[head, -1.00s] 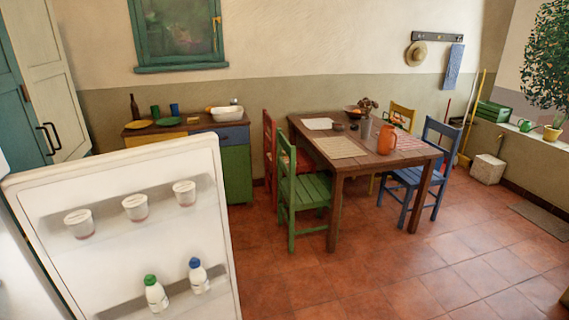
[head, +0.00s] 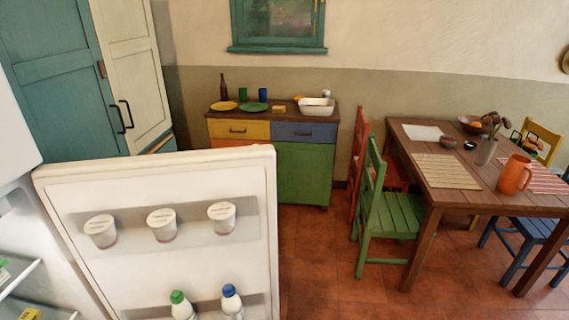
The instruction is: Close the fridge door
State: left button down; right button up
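The fridge door (head: 160,190) stands wide open in the head view, its inner side facing me. Its upper shelf holds three white cups (head: 163,225). Its lower shelf holds a bottle with a green cap (head: 181,306) and a bottle with a blue cap (head: 231,301), both cut by the bottom edge. The open fridge (head: 22,250) is at the left edge, with part of its shelves showing. Neither of my grippers is in view.
A dining table (head: 436,180) with a green chair (head: 386,215) stands at the right. A colourful sideboard (head: 305,165) stands behind the door. A tall teal and cream cupboard (head: 80,75) is at the back left. Tiled floor (head: 325,265) is clear between door and table.

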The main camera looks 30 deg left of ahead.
aim_at(135, 279)
jog(key=i, duration=2.5)
jog(key=u, duration=3.7)
jog(key=i, duration=0.5)
jog(key=u, duration=0.05)
